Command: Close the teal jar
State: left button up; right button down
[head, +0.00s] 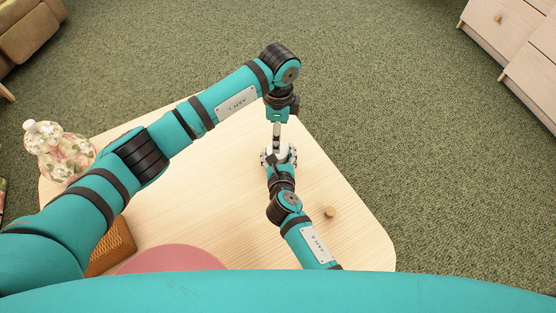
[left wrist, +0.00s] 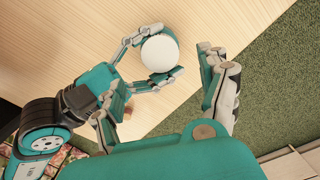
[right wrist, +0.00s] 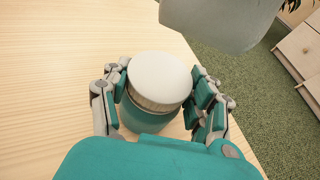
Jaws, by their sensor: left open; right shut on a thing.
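The teal jar (right wrist: 142,121) stands on the table, with a round white lid (right wrist: 160,76) on top and a pale band under it. The lid's top also shows in the left wrist view (left wrist: 160,53). I cannot tell if the lid is tight. My right gripper (right wrist: 160,88) is shut around the jar, one finger on each side. My left gripper (head: 277,128) is open and empty, hanging down from above close to the jar. In the head view the grippers hide most of the jar.
The pale wooden table (head: 345,235) is mostly clear. A small round wooden piece (head: 330,212) lies near its right side. A floral jar (head: 58,150), a woven brown item (head: 108,262) and a pink round thing (head: 175,258) are at the left and front. Drawers (head: 520,50) stand beyond.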

pick_arm(q)
jog(key=shift+f, duration=3.95)
jog(key=c, duration=1.2)
jog(key=o, duration=1.2)
jog(key=shift+o, duration=0.2)
jog(key=shift+r, duration=2.3)
jog(key=shift+c, duration=0.2)
notch_tip(320, 180, up, 4)
jog(key=shift+f, duration=0.2)
